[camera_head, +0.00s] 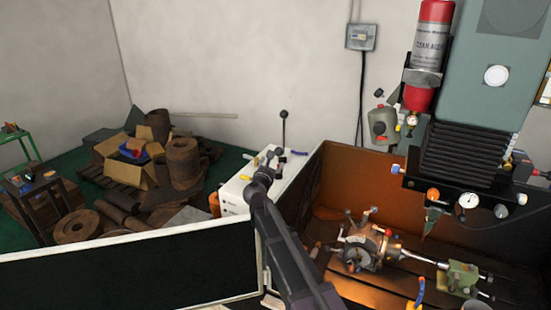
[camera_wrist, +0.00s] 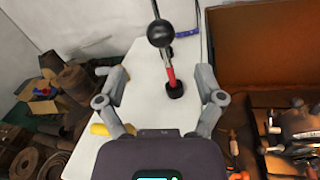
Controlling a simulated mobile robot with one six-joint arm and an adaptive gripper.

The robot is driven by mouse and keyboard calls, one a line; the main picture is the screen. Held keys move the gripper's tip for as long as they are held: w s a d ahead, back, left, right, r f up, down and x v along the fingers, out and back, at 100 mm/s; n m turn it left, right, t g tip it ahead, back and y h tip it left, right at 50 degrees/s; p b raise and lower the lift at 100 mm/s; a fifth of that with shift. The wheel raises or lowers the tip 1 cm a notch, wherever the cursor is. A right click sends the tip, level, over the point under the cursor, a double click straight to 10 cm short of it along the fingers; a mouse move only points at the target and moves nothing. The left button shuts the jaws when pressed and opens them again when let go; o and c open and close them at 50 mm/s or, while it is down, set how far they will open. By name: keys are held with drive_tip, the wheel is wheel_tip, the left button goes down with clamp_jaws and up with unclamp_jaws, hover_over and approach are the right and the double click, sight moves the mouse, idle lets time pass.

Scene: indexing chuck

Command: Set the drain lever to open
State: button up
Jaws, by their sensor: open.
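An upright lever with a black ball knob (camera_head: 284,114) stands on a white cabinet (camera_head: 232,189). In the wrist view its black ball (camera_wrist: 160,33) is at top centre, with a red section (camera_wrist: 171,76) above a dark base on the white top. No label shows, so I cannot tell whether this is the drain lever. My gripper (camera_wrist: 162,78) is open and empty, its fingers spread to either side of the lever in the picture. I cannot tell how far the lever is beyond the fingertips. In the head view my gripper (camera_head: 269,158) is over the cabinet.
A blue handle (camera_head: 299,152) and a yellow handle (camera_head: 245,178) are at the cabinet's edges. The machine enclosure (camera_head: 300,180) with the chuck (camera_head: 362,250) is to the right. A scrap pile (camera_head: 150,175) is to the left.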

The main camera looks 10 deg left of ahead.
drive_tip(key=shift+s+a, duration=0.15)
drive_tip(key=shift+s, duration=0.6)
drive_tip(key=shift+s+a, duration=0.1)
drive_tip(key=shift+s, duration=0.65)
drive_tip(key=s+d+f+m+g+h+b, duration=0.25)
drive_tip(key=s+d+f+m+g, duration=0.25)
drive_tip(key=d+f+m, duration=0.55)
drive_tip(key=s+d+f+m+g+h+b, duration=0.1)
drive_tip(key=s+d+f+m+g+b, duration=0.55)
drive_tip(key=d, duration=0.75)
drive_tip(key=s+d+f+m+g+y+b, duration=0.2)
drive_tip(key=s+f+m+g+y, duration=0.1)
drive_tip(key=s+f+m, duration=0.4)
drive_tip(key=s+d+f+m+g+y+b, duration=0.2)
drive_tip(key=s+f+m, duration=0.5)
drive_tip(key=s, duration=0.4)
drive_tip(key=shift+d+f+m+g+y, duration=0.25)
drive_tip(key=shift+d+m+g+y, duration=0.3)
drive_tip(key=shift+g+y, duration=0.1)
